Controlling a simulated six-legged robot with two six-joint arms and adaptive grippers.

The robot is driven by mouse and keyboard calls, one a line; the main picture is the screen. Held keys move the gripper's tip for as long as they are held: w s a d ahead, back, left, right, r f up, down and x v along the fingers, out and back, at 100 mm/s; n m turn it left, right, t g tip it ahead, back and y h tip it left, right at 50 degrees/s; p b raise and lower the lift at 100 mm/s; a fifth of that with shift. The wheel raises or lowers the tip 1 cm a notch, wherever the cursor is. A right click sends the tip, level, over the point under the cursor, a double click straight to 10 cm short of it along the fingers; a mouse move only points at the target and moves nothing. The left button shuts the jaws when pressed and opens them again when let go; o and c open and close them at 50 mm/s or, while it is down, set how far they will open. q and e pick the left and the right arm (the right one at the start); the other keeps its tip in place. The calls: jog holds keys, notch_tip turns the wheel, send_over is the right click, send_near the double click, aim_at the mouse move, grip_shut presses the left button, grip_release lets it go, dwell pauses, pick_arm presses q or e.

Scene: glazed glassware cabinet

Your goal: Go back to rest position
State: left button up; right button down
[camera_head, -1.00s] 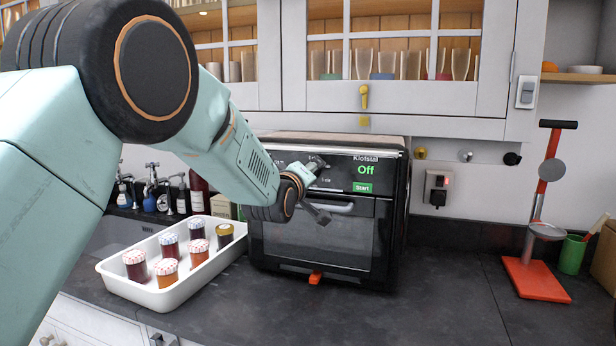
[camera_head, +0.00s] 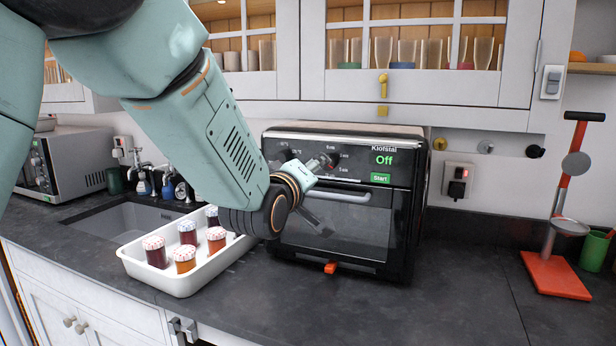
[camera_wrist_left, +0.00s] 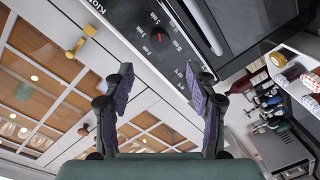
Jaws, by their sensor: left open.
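My left arm comes in from the left of the head view, and its left gripper (camera_head: 322,195) is in front of the black oven (camera_head: 393,235), near its control panel and door handle. The head view only partly shows its fingers. In the left wrist view the gripper (camera_wrist_left: 160,85) has its two dark fingers spread, with nothing between them. The oven's panel with the round timer knob (camera_wrist_left: 159,38) lies beyond the fingertips there. The oven display reads "Off" above a green "Start" button. The oven door looks shut. My right gripper is in neither view.
A white tray (camera_head: 190,285) of jars with checked lids stands left of the oven, partly behind my arm. A sink (camera_head: 125,220) and a microwave (camera_head: 75,160) are farther left. Glazed cabinets (camera_head: 420,85) hang above. A red stand (camera_head: 556,275) is at right; the counter before it is clear.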

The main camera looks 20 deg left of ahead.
pick_arm(q)
jog(key=shift+s+r, duration=0.1)
jog(key=shift+s, duration=0.65)
jog(key=shift+w, duration=0.1)
jog(key=s+f+m+g+b, duration=0.1)
jog(key=s+f+m+g, duration=0.3)
jog(key=f, duration=0.7)
jog(key=s+f+m+g+b, duration=0.15)
jog(key=s+f, duration=0.45)
jog(key=f, duration=0.6)
jog(key=s+f+m+g+b, duration=0.1)
jog(key=s+f+m+g, duration=0.3)
jog(key=f, duration=0.7)
jog(key=s+f+g+b, duration=0.1)
jog(key=s+f+g, duration=0.1)
jog(key=s+f, duration=0.5)
jog(key=s+f+g+b, duration=0.1)
jog(key=s+f+g, duration=0.2)
jog(key=s+f, duration=0.4)
jog(key=s+a+f+g+b, duration=0.1)
jog(key=s+f, duration=0.7)
jog(key=s, duration=0.9)
jog(key=shift+g+b, duration=0.35)
jog(key=shift+g, duration=0.5)
